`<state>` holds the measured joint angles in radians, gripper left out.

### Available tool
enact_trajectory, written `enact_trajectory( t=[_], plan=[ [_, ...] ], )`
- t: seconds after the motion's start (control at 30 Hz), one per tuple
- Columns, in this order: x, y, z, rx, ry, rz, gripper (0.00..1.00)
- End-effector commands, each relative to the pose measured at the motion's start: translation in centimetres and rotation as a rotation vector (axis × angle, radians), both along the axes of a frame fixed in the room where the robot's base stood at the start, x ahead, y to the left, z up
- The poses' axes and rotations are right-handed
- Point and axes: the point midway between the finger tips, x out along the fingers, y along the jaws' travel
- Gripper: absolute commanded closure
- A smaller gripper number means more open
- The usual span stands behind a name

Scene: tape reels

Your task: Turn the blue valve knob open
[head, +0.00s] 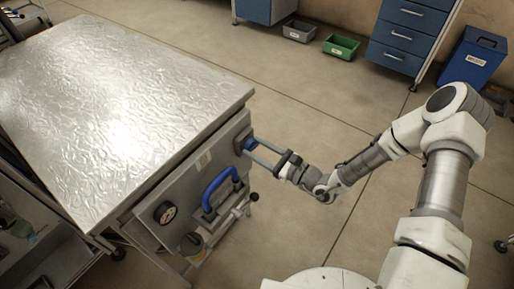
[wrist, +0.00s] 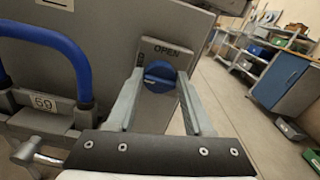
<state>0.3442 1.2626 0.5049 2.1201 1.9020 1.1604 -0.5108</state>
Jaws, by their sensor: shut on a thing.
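The blue valve knob (wrist: 160,72) sits on a grey plate marked OPEN on the front panel of the metal cabinet. In the head view the knob (head: 249,143) is a small blue spot at the panel's right end. My gripper (head: 257,151) reaches it from the right, with its two long fingers at the knob. In the wrist view the fingers of my gripper (wrist: 160,82) stand on the left and right of the knob and are shut on it. The knob's lower part and any lower marking are hard to make out.
A blue U-shaped handle (head: 218,186) stands out of the panel left of the knob, close to my gripper. A round gauge (head: 165,212) is further left. A metal tabletop (head: 110,100) lies above. Bins and blue cabinets stand far back; the floor (head: 300,100) between is clear.

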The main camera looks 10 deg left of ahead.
Motion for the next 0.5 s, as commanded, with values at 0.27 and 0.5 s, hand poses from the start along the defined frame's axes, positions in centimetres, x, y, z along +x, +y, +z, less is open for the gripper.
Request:
enact_trajectory(
  t=[0.27, 0.5],
  plan=[
    [0.02, -0.06, 0.26, 0.040, 0.097, -0.001, 1.00],
    [0.06, -0.08, 0.37, 0.116, 0.279, -0.001, 1.00]
  ],
)
